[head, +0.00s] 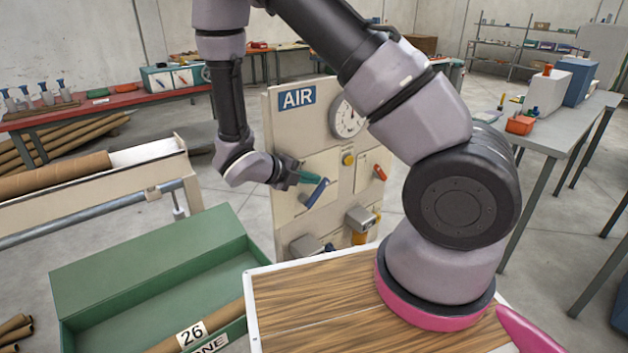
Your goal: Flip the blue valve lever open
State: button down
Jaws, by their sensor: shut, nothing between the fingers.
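A beige panel marked AIR (268,150) stands upright in the middle of the head view. A blue valve lever (316,193) on its front slants up to the right. My gripper (308,178) is at the panel, right by the upper end of the blue lever. Its fingers are shut with nothing between them. I cannot tell whether they touch the lever.
The panel also carries a round gauge (345,119), a yellow knob (348,159) and a red lever (380,173). A green bin (140,262) with a cardboard tube stands at the lower left. A grey bench (560,133) stands at the right.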

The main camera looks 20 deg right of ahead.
jog(key=v, duration=0.9)
jog(key=shift+s+a+r, duration=0.15)
jog(key=shift+a+r, duration=0.05)
